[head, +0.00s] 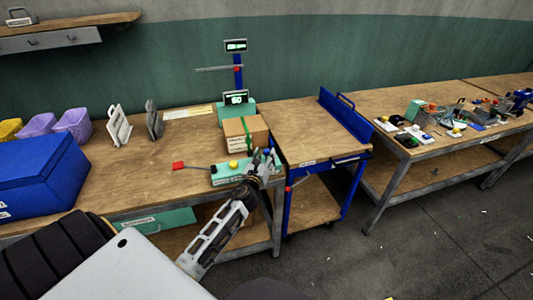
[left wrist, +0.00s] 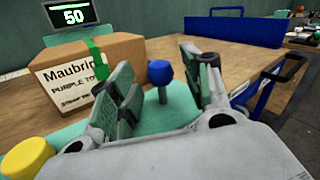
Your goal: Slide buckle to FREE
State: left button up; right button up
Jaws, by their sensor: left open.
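A green strap (left wrist: 95,62) runs over the box. A blue knob (left wrist: 160,72) on a short grey stem rises from the base beside the box. My left gripper (head: 265,158) is open at the right end of the base. In the left wrist view its fingers (left wrist: 165,85) stand either side of the blue knob, with gaps visible. I cannot make out a FREE mark or tell which part is the buckle.
A yellow button (left wrist: 28,158) and a red-ended lever (head: 178,166) are on the press's left side. A display reading 50 (head: 236,98) stands behind. A blue-framed cart (head: 310,135) is close on the right. A blue bin (head: 40,175) stands far left.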

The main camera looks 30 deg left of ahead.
pick_arm(q)
jog(key=shift+w+a, duration=0.2)
jog(key=shift+w, duration=0.45)
jog(key=shift+w+a, duration=0.1)
jog(key=shift+w, duration=0.35)
pick_arm(e)
jog(key=shift+d+r, duration=0.1)
jog(key=shift+d, duration=0.75)
jog(key=shift+a, duration=0.15)
pick_arm(q)
jog(key=c, duration=0.7)
grip_shut()
pick_arm(e)
jog(key=shift+a, duration=0.65)
